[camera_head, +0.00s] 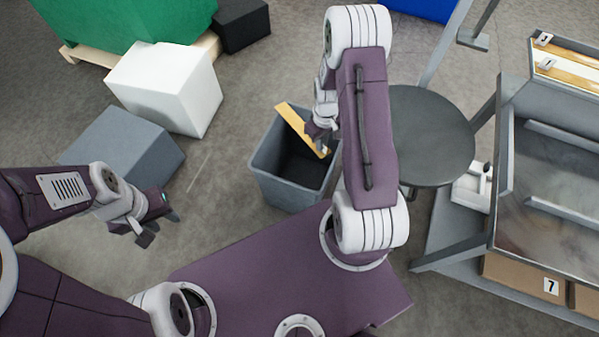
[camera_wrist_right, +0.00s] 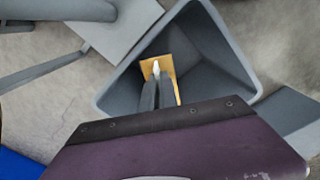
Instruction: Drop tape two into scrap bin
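A flat tan strip, which I take as tape two (camera_head: 296,122), is held slanted over the mouth of the grey scrap bin (camera_head: 265,185). My right gripper (camera_head: 318,143) is shut on the strip, above the bin. In the right wrist view, the strip (camera_wrist_right: 174,88) shows behind the fingers (camera_wrist_right: 157,78) with the bin's walls (camera_wrist_right: 215,75) around it. A small white patch shows at the fingertips. My left gripper (camera_head: 160,229) is empty, with its fingers apart, left of the bin. Its number cannot be read on the strip.
A round dark table (camera_head: 430,135) stands right of the bin. A metal rack (camera_head: 550,200) with numbered tan pieces is at the far right. A white box (camera_head: 165,85) and a grey box (camera_head: 120,145) stand at the left. Open floor lies between these boxes and the bin.

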